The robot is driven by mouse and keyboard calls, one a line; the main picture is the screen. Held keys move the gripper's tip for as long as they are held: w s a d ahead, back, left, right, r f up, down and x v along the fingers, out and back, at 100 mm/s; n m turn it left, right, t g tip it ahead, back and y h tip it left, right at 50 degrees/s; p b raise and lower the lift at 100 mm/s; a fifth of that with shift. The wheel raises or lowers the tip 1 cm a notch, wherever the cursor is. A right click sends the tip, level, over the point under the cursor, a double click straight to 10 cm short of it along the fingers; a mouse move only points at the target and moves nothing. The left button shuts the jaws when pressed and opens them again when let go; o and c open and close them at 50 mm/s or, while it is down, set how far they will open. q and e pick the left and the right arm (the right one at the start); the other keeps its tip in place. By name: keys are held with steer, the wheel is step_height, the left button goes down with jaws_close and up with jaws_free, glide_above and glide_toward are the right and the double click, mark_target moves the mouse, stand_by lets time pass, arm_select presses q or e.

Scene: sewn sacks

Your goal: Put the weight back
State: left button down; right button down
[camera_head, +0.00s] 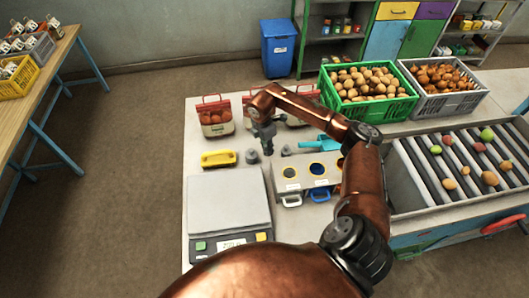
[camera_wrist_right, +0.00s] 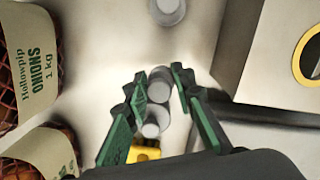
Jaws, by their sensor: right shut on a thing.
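My right gripper (camera_head: 266,143) points down over the table behind the scale. It is shut on a small grey cylindrical weight (camera_wrist_right: 158,88), seen between its green-backed fingers in the right wrist view. One grey weight (camera_head: 252,157) stands just left of the gripper, and another (camera_head: 286,151) stands to its right; the latter also shows at the top of the wrist view (camera_wrist_right: 167,10). The scale (camera_head: 228,200) has an empty grey plate and a lit display, too small to read surely. Whether the held weight touches the table is unclear. My left gripper is out of view.
A yellow tool (camera_head: 218,158) lies left of the weights. Onion sacks (camera_head: 215,117) stand behind. A box with ringed holes (camera_head: 305,172) and a teal scoop (camera_head: 320,144) are to the right. Green (camera_head: 367,103) and grey (camera_head: 441,105) crates stand farther back, near a roller conveyor (camera_head: 440,188).

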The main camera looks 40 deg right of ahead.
steer(key=shift+d+f, duration=0.3)
steer(key=f+b, duration=0.2)
steer(key=shift+w+f, duration=0.2)
steer(key=shift+f, duration=0.2)
steer(key=shift+f+b, duration=0.3)
steer(key=shift+b, duration=0.1)
steer(key=shift+s+r, duration=0.15)
steer(key=shift+r, duration=0.05)
steer(key=shift+f, duration=0.15)
steer(key=c, duration=2.1)
jaws_free()
steer(key=shift+f, duration=0.1)
steer(key=o, duration=0.5)
